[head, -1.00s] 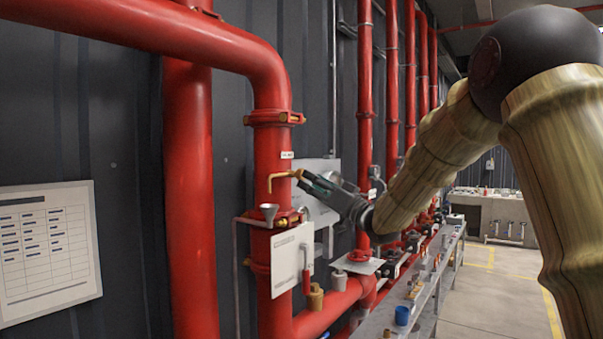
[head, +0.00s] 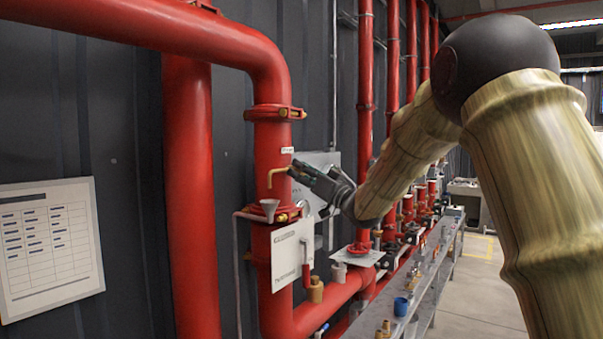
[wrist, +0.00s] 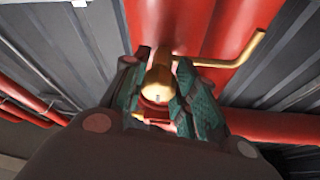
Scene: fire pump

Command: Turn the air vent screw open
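The air vent screw (wrist: 158,86) is a round brass piece with a slotted end, seen between my fingers in the wrist view. A bent brass tube (wrist: 240,52) runs out to its right. In the head view the tube (head: 276,174) hooks down in front of the thick red pipe. My gripper (wrist: 160,85) has its green-padded fingers on both sides of the screw, closely around it, apparently touching. In the head view my gripper (head: 294,171) reaches in from the right, and its fingers hide the screw.
A small funnel (head: 269,208) sits below the tube. A white sign plate (head: 293,254) hangs on the pipe below, and another pale plate (head: 318,164) is behind my gripper. A metal bench (head: 422,282) with small fittings stands lower right. Free floor lies beyond it.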

